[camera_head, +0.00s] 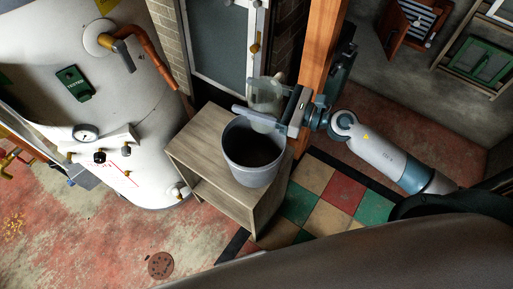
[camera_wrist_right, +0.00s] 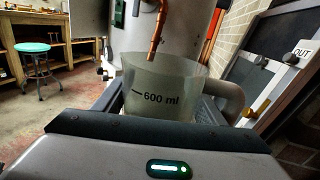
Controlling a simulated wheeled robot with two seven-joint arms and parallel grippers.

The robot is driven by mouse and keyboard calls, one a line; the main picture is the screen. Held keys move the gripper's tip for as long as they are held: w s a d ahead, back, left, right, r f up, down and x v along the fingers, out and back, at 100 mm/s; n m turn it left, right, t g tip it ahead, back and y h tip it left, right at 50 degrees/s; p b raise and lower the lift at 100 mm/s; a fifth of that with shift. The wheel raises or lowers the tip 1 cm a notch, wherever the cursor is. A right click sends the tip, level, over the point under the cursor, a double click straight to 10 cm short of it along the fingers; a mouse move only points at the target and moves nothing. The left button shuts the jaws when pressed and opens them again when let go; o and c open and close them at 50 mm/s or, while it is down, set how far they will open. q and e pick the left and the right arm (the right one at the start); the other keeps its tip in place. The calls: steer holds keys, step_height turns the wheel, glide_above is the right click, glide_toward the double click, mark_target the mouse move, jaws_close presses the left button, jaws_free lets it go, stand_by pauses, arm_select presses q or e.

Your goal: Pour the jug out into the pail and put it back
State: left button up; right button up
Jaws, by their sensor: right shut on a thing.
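The jug (camera_head: 264,90) is a translucent cup in the head view, between the fingers of my right gripper (camera_head: 247,98), which is shut on it. In the right wrist view the jug (camera_wrist_right: 165,85) stands upright, with a "600 ml" mark and its handle on the right. How much is in it I cannot tell. The grey pail (camera_head: 231,163) stands open on a wooden stand; its inside is dark. In the head view the jug appears just behind the pail's far rim, seemingly above it. My left gripper is not in view.
A white tank (camera_head: 130,160) with a gauge stands to the left. A wooden post (camera_head: 321,45) rises close behind my right gripper. A stool (camera_wrist_right: 37,65) shows in the right wrist view.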

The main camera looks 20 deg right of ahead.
mark_target(249, 85)
steer(key=shift+r, duration=0.2)
steer(key=shift+r+p, duration=1.8)
steer(key=shift+r, duration=0.05)
